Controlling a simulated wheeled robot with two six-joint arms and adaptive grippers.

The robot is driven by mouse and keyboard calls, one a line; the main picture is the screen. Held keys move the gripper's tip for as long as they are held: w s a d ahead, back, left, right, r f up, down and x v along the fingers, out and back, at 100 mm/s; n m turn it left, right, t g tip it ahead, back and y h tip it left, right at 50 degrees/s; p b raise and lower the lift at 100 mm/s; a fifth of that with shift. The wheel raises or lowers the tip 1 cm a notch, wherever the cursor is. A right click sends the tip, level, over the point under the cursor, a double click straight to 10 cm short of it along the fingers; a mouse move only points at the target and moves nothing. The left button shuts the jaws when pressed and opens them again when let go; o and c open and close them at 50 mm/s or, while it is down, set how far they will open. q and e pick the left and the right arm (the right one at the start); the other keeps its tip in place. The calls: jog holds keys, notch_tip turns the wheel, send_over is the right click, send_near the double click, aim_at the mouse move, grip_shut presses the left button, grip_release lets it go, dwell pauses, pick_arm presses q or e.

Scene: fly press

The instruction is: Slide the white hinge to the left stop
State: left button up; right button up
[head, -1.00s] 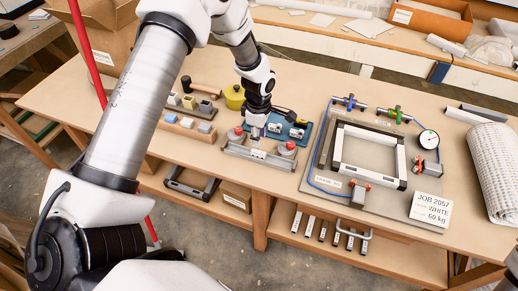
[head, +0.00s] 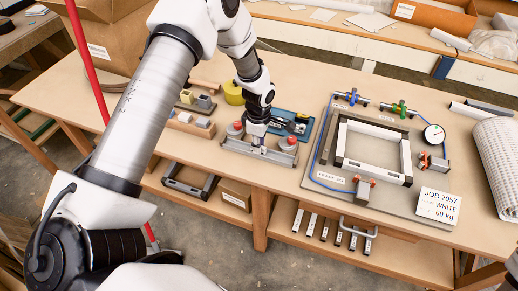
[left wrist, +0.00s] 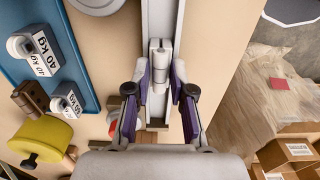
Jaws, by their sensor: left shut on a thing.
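The white hinge (left wrist: 160,58) sits on the grey rail in the left wrist view, between my fingertips. In the head view it is mostly hidden by my left gripper (head: 257,146). The left gripper (left wrist: 160,78) is shut on the hinge from both sides, over the middle of the rail (head: 278,157). In the head view the left stop (head: 235,130) is a round grey block with a red knob near the rail's left end. A similar right stop (head: 288,144) stands near the other end. The hinge is apart from the left stop. My right gripper is out of view.
A blue tray with weights (head: 300,123) lies just behind the rail.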

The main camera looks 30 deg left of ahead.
aim_at(238, 147)
pick_arm(q)
jog(key=shift+a+r+p, duration=0.1)
jog(key=shift+a+p, duration=0.25)
jog(key=shift+s+a+p, duration=0.3)
jog(key=shift+a+p, duration=0.1)
jog(key=shift+a, duration=0.4)
jog(key=shift+a, duration=0.15)
jog(key=shift+s+a+p, duration=0.1)
jog(key=shift+a+p, duration=0.3)
jog(key=shift+p, duration=0.05)
jog(key=shift+s+a+p, duration=0.15)
jog(key=shift+a+p, duration=0.2)
jog(key=shift+a, duration=0.3)
jog(key=shift+s+a+p, duration=0.1)
jog(key=shift+a+p, duration=0.3)
jog(key=shift+a, duration=0.05)
jog(key=shift+s+a+p, duration=0.2)
jog(key=shift+a+p, duration=0.2)
jog(key=shift+a, duration=0.3)
